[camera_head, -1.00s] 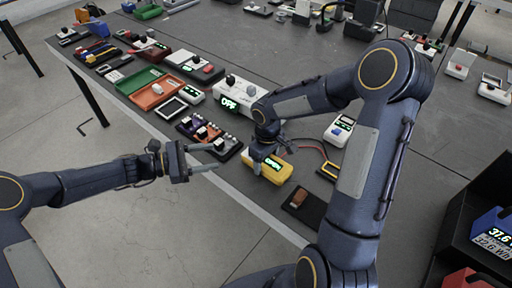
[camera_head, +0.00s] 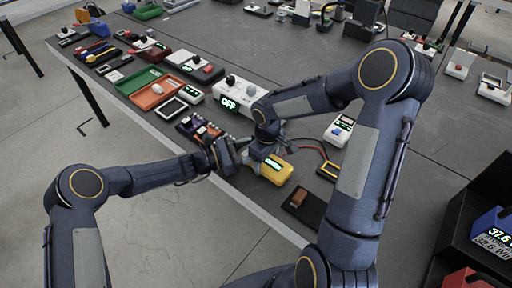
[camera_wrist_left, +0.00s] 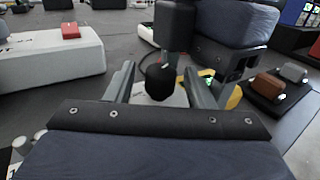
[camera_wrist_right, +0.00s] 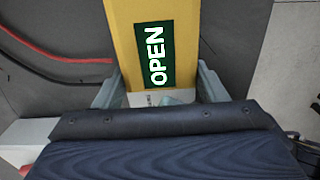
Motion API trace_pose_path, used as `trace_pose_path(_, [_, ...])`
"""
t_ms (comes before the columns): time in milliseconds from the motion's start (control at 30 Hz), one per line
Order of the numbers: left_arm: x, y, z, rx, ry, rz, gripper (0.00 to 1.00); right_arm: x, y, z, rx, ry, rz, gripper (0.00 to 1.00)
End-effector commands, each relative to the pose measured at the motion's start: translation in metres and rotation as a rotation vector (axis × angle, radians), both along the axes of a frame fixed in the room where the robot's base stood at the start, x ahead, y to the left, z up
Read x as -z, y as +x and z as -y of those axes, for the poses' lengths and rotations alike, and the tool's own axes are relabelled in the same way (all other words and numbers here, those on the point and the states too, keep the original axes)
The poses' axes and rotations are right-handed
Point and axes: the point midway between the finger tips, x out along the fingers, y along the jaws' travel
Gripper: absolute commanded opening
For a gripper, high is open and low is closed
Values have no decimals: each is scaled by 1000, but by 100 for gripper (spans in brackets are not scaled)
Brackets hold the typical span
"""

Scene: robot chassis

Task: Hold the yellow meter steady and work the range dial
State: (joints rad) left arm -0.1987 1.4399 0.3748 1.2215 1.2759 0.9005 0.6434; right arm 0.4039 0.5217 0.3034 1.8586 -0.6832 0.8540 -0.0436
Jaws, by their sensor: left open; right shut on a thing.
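The yellow meter (camera_head: 277,170) lies on the table. In the right wrist view the yellow meter (camera_wrist_right: 188,30) has a green display reading OPEN. My right gripper (camera_wrist_right: 158,84) is shut on it, one finger on each side. In the left wrist view a black knob with a white mark (camera_wrist_left: 160,86) stands on a pale surface between the fingers of my open left gripper (camera_wrist_left: 160,78); it looks like the range dial. I cannot tell whether the fingers touch it. In the head view my left gripper (camera_head: 246,153) is close beside the right one, and the dial is hidden.
A white unit reading OFF (camera_head: 235,90) stands behind the grippers. A small white meter (camera_head: 339,130) and a dark tray (camera_head: 304,205) are to the right. Red and black leads (camera_head: 318,150) lie by the yellow meter. Dark modules (camera_head: 198,127) sit to the left.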

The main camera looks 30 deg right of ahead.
Motion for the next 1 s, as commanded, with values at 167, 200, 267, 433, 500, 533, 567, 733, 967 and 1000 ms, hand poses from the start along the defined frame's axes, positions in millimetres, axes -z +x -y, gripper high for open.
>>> trace_pose_path(167, [0,-2,10,0,0,0,49,0,0,0,0,0,1,36])
trace_pose_path(200, [0,-2,11,0,0,0,49,0,0,0,0,0,1,36])
trace_pose_path(267, [0,-2,11,0,0,0,49,0,0,0,0,0,1,36])
trace_pose_path(433, [0,-2,11,0,1,0,47,0,0,0,0,0,1,36])
trace_pose_path(500, [0,-2,11,0,1,0,38,0,0,0,0,0,1,36])
trace_pose_path(533, [0,-2,11,0,1,0,34,0,0,0,0,0,1,36])
trace_pose_path(567, [0,-2,11,0,1,0,30,0,0,0,0,0,1,36])
trace_pose_path(733, [0,-2,10,0,1,0,8,0,0,0,0,0,1,36])
trace_pose_path(967, [0,-1,10,-61,-6,-6,5,0,0,0,0,0,0,36])
trace_pose_path(1000, [0,-1,10,-93,-7,-8,5,0,0,0,0,0,0,36])
